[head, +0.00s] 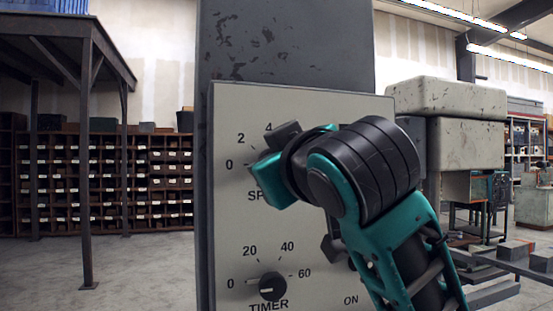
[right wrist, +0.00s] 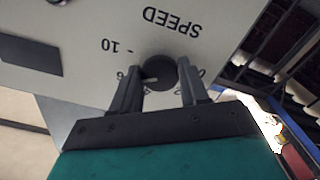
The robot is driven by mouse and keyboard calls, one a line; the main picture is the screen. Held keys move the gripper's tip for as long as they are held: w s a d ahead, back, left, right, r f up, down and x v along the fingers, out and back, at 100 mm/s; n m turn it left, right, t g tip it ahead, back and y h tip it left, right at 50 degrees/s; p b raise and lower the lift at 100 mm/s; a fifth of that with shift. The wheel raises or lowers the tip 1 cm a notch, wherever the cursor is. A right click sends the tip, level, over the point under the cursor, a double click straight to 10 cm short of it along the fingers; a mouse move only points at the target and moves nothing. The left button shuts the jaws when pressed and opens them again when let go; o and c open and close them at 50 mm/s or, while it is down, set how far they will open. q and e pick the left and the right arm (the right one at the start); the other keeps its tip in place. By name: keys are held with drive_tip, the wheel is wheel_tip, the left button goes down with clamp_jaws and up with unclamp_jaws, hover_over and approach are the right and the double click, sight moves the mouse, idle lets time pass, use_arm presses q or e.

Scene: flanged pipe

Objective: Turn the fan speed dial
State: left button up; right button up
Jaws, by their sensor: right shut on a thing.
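The pale control panel (head: 330,103) carries a SPEED scale at the top. In the right wrist view the round black speed dial (right wrist: 160,72) is seen upside down, with a pale pointer mark towards the 6 side of its scale. My right gripper (right wrist: 160,90) has one finger on each side of the dial and is shut on it. In the head view my right gripper (head: 272,155) and wrist cover the dial and part of its scale; the 0, 2 and 4 still show. My left gripper is in neither view.
Below is the TIMER knob (head: 272,287), marked 0 to 60. A dark switch (head: 335,250) above the ON label is partly hidden by my arm. A grey post (head: 290,40) stands behind the panel. Open floor (head: 150,265) lies to the left.

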drive_tip(key=m+p, duration=0.1)
drive_tip(key=m, duration=0.4)
drive_tip(key=shift+m, duration=0.3)
drive_tip(key=shift+p, duration=0.3)
drive_tip(key=o, duration=1)
drive_tip(key=shift+o, duration=0.2)
drive_tip(key=v, duration=1.3)
drive_tip(key=shift+b, duration=0.3)
